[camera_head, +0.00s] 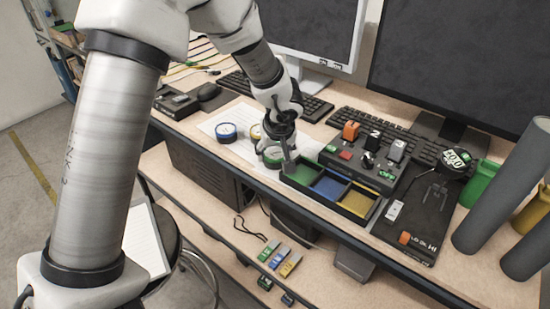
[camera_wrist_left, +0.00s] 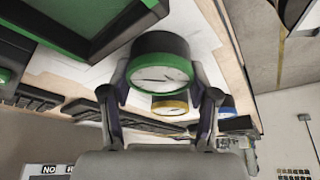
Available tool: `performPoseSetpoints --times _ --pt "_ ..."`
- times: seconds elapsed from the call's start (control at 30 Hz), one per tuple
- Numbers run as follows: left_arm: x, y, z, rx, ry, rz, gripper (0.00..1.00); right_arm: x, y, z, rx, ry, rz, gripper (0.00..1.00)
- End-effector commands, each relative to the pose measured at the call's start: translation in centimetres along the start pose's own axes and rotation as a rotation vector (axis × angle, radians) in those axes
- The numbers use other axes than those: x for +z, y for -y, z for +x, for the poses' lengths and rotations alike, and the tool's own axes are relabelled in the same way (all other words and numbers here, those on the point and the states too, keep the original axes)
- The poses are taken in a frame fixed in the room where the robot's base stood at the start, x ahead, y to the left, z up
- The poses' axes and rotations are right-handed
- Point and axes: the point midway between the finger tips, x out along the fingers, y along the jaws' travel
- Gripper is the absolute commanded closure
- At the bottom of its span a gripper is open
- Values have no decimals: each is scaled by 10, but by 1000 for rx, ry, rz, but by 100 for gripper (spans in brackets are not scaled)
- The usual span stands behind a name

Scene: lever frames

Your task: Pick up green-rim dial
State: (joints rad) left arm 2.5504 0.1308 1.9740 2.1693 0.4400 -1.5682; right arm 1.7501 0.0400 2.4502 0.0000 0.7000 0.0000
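The green-rim dial (camera_head: 272,158) lies on the table beside the sorting tray, partly covered by my left gripper (camera_head: 274,146) in the head view. In the left wrist view, the green-rim dial (camera_wrist_left: 160,70) has a white face and sits between the two spread fingers of my left gripper (camera_wrist_left: 160,78). The fingers stand at its sides; whether they touch it is hard to tell. A blue-rim dial (camera_head: 226,132) and a yellow-rim dial (camera_head: 255,132) lie nearby; the yellow-rim dial also shows in the left wrist view (camera_wrist_left: 170,107). My right gripper is not in view.
The tray (camera_head: 318,199) with green, blue and yellow compartments is close to the right of the green-rim dial. A dark switch panel (camera_head: 405,180), keyboards and monitors stand behind. A lower shelf (camera_head: 330,285) holds small coloured parts.

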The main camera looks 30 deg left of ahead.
Motion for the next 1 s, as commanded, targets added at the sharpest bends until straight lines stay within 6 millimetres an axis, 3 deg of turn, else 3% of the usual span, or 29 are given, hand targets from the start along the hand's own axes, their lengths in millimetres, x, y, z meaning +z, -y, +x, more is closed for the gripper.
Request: performPoseSetpoints --times 0.43,0.7,1.0 --pt "0 0 -3 -1 2 0 78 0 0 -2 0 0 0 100" --pt "-15 0 -36 1 0 -1 78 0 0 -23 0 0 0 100" --pt "43 24 -64 -3 -1 6 78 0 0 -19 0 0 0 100"
